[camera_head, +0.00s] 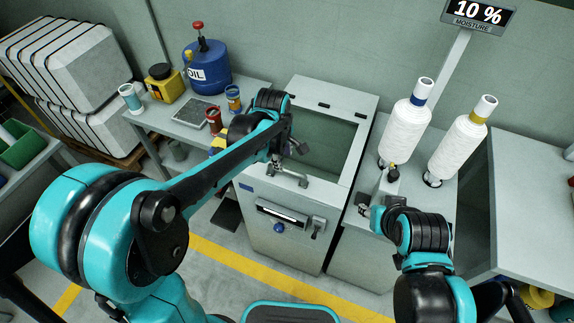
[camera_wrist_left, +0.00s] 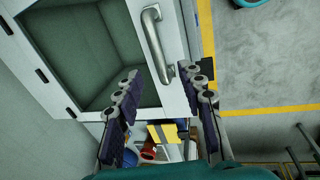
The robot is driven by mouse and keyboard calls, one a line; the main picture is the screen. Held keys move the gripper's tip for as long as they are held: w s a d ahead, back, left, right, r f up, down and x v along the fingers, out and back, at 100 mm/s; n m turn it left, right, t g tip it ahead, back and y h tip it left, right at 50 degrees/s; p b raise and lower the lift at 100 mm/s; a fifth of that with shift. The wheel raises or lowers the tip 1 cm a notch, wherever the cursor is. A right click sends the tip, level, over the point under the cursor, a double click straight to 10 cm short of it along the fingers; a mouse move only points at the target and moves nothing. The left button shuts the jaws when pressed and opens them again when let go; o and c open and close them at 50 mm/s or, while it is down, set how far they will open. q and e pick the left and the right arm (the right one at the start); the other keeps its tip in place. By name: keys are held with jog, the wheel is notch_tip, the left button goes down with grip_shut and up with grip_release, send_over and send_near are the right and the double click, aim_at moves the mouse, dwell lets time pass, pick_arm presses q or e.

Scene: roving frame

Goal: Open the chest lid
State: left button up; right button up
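The chest (camera_head: 268,222) is a pale cabinet in the middle of the head view. Its lid (camera_head: 338,96) lies flat on top, with a large dark green window and a metal bar handle (camera_head: 291,176) at the front edge. My left gripper (camera_head: 287,160) is just above the handle, partly hidden by its own arm. In the left wrist view, the left gripper (camera_wrist_left: 160,73) is open, and the near end of the handle (camera_wrist_left: 155,45) shows between its fingertips, not clasped. My right gripper (camera_head: 367,211) is low beside the chest's right side; its fingers are too small to read.
A table (camera_head: 180,125) left of the chest holds a blue oil can (camera_head: 207,72), a yellow can (camera_head: 165,84) and cups. Right of the chest, a cabinet (camera_head: 432,192) carries two white thread cones (camera_head: 404,130). A yellow floor line (camera_head: 285,284) runs in front.

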aim_at(288, 170)
pick_arm(q)
jog(key=shift+n, duration=0.4)
jog(key=x, duration=0.3)
jog(key=b+x, duration=0.1)
jog(key=x, duration=0.2)
jog(key=b+x, duration=0.1)
jog(key=x, duration=0.1)
jog(key=shift+w+d+f, duration=0.3)
jog(key=shift+d+f, duration=0.05)
jog(key=shift+r, duration=0.1)
grip_shut()
